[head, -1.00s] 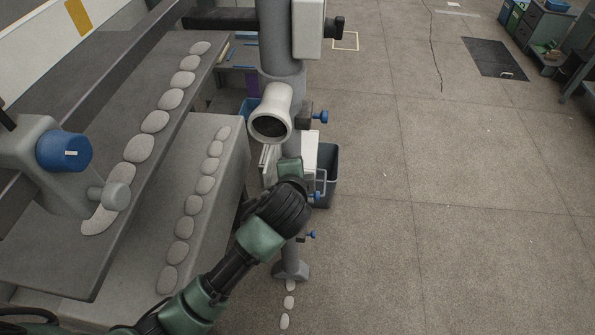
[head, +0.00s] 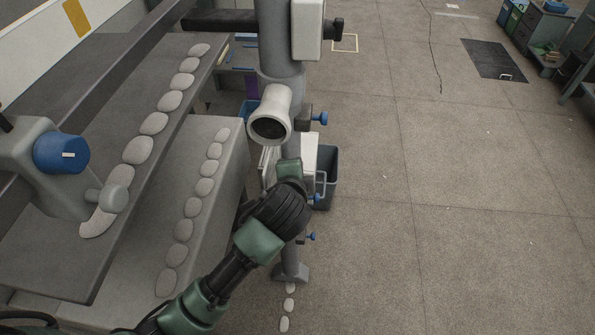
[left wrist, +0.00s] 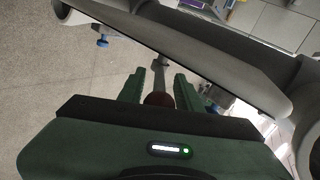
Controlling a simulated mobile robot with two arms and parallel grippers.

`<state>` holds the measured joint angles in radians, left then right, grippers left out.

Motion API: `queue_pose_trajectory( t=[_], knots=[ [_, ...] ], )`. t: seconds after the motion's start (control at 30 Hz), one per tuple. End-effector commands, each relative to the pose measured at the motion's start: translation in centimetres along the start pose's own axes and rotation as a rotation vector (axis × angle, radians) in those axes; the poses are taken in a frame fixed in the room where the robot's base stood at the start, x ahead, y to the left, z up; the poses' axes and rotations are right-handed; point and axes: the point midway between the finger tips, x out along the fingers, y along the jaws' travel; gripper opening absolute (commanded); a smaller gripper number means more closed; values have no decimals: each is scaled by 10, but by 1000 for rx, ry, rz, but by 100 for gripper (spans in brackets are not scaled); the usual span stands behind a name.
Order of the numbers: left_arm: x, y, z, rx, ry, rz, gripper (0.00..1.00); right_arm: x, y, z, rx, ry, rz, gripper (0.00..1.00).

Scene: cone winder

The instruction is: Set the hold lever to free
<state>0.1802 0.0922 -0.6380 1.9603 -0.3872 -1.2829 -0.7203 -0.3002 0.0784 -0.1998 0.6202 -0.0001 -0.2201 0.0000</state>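The hold lever (left wrist: 160,72) shows in the left wrist view as a thin grey rod with a dark red knob (left wrist: 159,99) at its near end. My left gripper (left wrist: 160,80) has its two green fingers apart, one on each side of the rod and knob. I cannot tell whether either finger touches the knob. In the head view my left gripper (head: 289,170) is at the grey column (head: 279,45), below the pale funnel-shaped part, and hides the lever. No writing or marks for the lever's positions can be read. My right gripper is not in view.
A pale round-mouthed funnel part (head: 271,115) juts from the column just above my left gripper. Blue-knobbed screws (head: 319,119) stick out on the column's right. A dark bin (head: 327,178) stands behind. Machine ledges (head: 215,130) with pale oval pads lie left. The floor right is open.

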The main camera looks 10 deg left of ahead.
Motion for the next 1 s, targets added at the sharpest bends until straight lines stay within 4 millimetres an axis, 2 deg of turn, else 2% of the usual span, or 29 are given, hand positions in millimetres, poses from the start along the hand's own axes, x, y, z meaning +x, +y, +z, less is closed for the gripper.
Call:
queue_pose_trajectory(
  t=[0.2,0.4,0.73,0.77,1.0],
  knots=[
    [-35,2,0,-2,2,-2,34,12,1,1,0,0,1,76],
    [-60,1,0,-2,2,-1,34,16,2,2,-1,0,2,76],
    [-67,0,0,0,0,-1,34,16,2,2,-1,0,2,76],
    [-67,0,0,0,0,-1,34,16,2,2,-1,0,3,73],
    [-67,0,0,-1,1,-1,34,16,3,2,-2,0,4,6]
  ],
)
